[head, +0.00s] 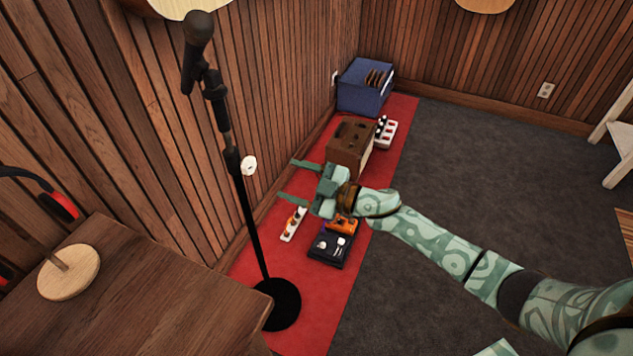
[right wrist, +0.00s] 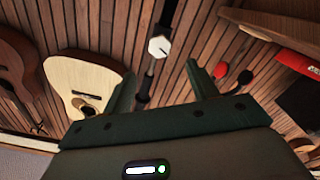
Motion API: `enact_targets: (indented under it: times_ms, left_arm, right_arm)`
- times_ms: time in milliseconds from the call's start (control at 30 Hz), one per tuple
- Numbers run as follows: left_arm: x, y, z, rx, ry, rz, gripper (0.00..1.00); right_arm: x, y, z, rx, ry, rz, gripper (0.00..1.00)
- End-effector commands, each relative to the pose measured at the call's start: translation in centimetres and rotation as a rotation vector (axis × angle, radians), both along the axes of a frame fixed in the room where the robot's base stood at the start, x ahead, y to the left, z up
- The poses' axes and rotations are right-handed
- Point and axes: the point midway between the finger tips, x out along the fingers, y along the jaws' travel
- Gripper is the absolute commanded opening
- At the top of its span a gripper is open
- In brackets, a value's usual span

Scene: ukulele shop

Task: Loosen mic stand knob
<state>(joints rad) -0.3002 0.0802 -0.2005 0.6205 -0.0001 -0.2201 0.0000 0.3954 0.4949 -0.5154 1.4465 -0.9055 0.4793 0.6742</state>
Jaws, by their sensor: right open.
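The black mic stand (head: 254,225) stands on a round base (head: 280,303) on the red mat, with a microphone (head: 198,29) at its top. Its white knob (head: 249,165) sticks out on the right side of the upright. The knob also shows in the right wrist view (right wrist: 158,46), beyond the fingertips and between their lines. My right gripper (head: 287,179) is open and empty, to the right of the knob and apart from it, with its fingers pointing left toward the stand. In the right wrist view the open fingers (right wrist: 158,85) frame the stand. My left gripper is not in view.
A wooden table (head: 140,300) with a headphone stand (head: 68,272) is at the lower left. Effects pedals (head: 328,249), a brown amp (head: 352,145) and a blue crate (head: 362,88) sit along the red mat (head: 315,310).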

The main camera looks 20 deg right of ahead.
Motion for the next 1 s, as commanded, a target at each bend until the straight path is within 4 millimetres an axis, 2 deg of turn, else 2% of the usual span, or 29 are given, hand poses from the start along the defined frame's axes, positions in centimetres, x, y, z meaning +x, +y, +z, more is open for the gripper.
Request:
enact_targets:
  times_ms: [100,300,633,733,767,867,900,967,1000]
  left_arm:
    - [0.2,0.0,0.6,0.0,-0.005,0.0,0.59]
    - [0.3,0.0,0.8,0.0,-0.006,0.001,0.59]
    - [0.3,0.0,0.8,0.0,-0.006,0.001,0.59]
    - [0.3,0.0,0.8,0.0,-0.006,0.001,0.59]
    - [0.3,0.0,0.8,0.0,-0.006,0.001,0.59]
    - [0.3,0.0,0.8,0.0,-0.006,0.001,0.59]
    - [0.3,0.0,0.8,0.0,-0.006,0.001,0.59]
    - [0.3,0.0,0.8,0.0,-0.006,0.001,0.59]
    - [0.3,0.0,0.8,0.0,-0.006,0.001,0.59]
  right_arm:
    - [-1.9,-1.9,0.1,-0.001,0.002,-0.001,0.59]
    - [-3.4,-3.4,-0.1,0.0,0.001,-0.001,0.59]
    - [-3.6,-3.6,-0.1,0.002,0.001,-0.001,0.59]
    - [-3.6,-4.2,-1.7,0.003,0.032,-0.039,0.59]
    - [-3.8,-4.6,-3.0,0.006,0.056,-0.067,0.59]
    - [-5.1,-7.1,-10.3,-0.003,0.195,-0.226,0.59]
    - [-6.6,-8.4,-14.3,-0.017,0.277,-0.307,0.59]
    - [-10.3,-10.2,-21.0,-0.053,0.425,-0.432,0.59]
    - [-13.6,-11.4,-25.5,-0.086,0.534,-0.509,0.59]
